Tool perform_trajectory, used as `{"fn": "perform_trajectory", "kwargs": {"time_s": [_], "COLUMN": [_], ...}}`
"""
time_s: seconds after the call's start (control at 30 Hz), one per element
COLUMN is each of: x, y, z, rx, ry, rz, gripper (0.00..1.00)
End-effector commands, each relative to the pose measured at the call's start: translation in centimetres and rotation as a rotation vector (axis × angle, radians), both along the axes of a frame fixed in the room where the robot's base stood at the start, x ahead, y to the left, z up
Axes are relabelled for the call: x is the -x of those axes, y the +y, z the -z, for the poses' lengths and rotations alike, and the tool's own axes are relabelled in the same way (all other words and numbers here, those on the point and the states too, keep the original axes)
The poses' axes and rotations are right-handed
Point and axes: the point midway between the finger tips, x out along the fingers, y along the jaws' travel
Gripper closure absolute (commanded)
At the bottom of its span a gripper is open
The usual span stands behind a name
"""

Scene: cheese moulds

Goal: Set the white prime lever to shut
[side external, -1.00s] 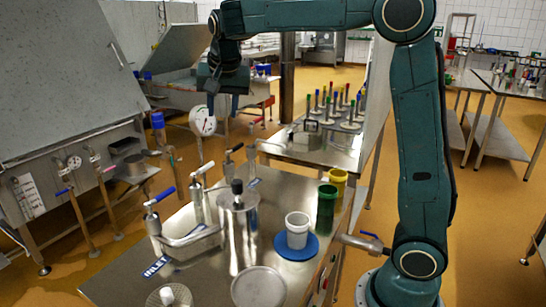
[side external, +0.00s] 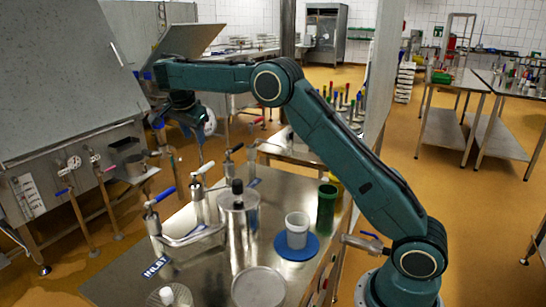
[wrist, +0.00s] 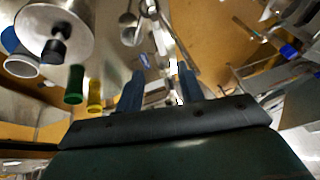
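The white prime lever (side external: 206,167) sits on top of a steel valve post at the back left of the steel table. In the side external view its handle slants up to the right. My gripper (side external: 200,150) hangs above and behind this lever, with fingers pointing down and apart from it as far as I can see. In the wrist view my gripper (wrist: 160,80) has its two blue-grey fingers spread with nothing clearly held between them. Several metal fittings show beyond the fingers there, but I cannot tell which is the white lever.
A blue-handled lever (side external: 160,195) stands at the front left, and a black-handled lever (side external: 235,149) farther back. A steel pot with a black knob (side external: 237,186) stands close by. A white cup (side external: 297,230) on a blue mat (side external: 312,248) and a green cup (side external: 327,208) are at right.

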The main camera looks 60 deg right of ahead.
Motion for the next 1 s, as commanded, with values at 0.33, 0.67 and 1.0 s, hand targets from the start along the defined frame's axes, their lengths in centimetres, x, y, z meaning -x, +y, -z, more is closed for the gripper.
{"fn": "perform_trajectory", "kwargs": {"time_s": [0.33, 0.67, 1.0], "x": [-0.1, -0.6, -1.5], "y": [-0.2, -1.4, -3.4], "z": [0.5, 3.2, 8.0], "rx": [0.001, 0.000, -0.001], "ry": [0.001, 0.003, 0.003], "rz": [0.002, 0.000, 0.002], "gripper": [0.62, 0.62, 0.62]}}
